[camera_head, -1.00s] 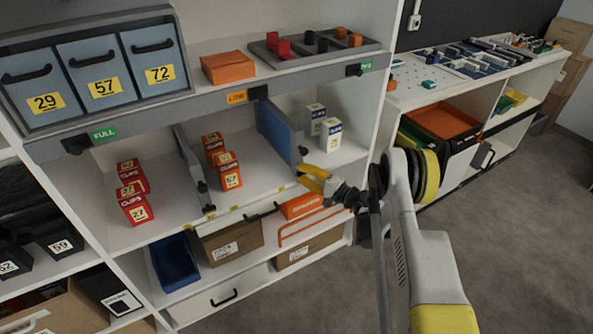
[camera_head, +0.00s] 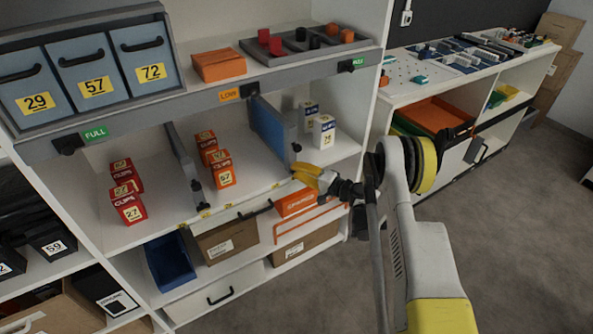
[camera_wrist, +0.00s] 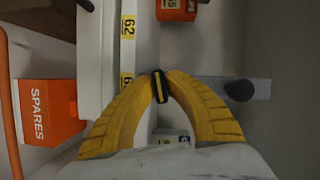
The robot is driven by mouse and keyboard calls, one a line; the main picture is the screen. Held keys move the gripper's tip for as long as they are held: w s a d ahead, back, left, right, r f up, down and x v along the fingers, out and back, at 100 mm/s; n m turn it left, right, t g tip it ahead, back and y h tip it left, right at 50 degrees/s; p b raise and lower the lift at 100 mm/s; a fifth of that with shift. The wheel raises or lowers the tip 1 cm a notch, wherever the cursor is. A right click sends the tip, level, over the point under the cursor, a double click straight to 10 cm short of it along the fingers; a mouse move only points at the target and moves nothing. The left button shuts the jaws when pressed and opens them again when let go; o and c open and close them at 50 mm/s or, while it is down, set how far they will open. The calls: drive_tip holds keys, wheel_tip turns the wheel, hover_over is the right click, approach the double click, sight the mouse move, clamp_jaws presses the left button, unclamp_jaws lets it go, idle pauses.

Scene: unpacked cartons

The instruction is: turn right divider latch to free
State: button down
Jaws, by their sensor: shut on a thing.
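The right divider (camera_head: 270,130) is a blue-grey upright panel in the middle shelf bay. A dark knob (camera_head: 296,147) sits on its front edge; in the wrist view a round dark knob (camera_wrist: 238,92) shows at the right of the grey edge strip. The right divider latch (camera_wrist: 160,87) is a small black piece with a yellowish stripe, low on the divider front. My gripper (camera_wrist: 159,80) has its yellow fingertips shut on the latch, one each side. In the head view my gripper (camera_head: 299,172) is at the divider's lower front corner, partly hiding the latch.
The left divider (camera_head: 184,155) stands between red clip boxes (camera_head: 127,205) and orange-red boxes (camera_head: 221,172). White-blue boxes (camera_head: 323,131) stand right of the right divider. Floor to the right is clear.

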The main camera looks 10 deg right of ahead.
drive_tip(key=n+h, duration=0.1)
drive_tip(key=n, duration=0.2)
drive_tip(key=shift+n+g+h, duration=0.4)
drive_tip(key=n+h, duration=0.1)
drive_tip(key=n, duration=0.1)
drive_tip(key=shift+n+h, duration=0.3)
drive_tip(key=n+h, duration=0.2)
drive_tip(key=n, duration=0.1)
drive_tip(key=shift+n+t+h, duration=0.4)
drive_tip(key=shift+n+h, duration=0.3)
drive_tip(key=shift+n, duration=0.3)
drive_tip(key=c, duration=1.7)
unclamp_jaws()
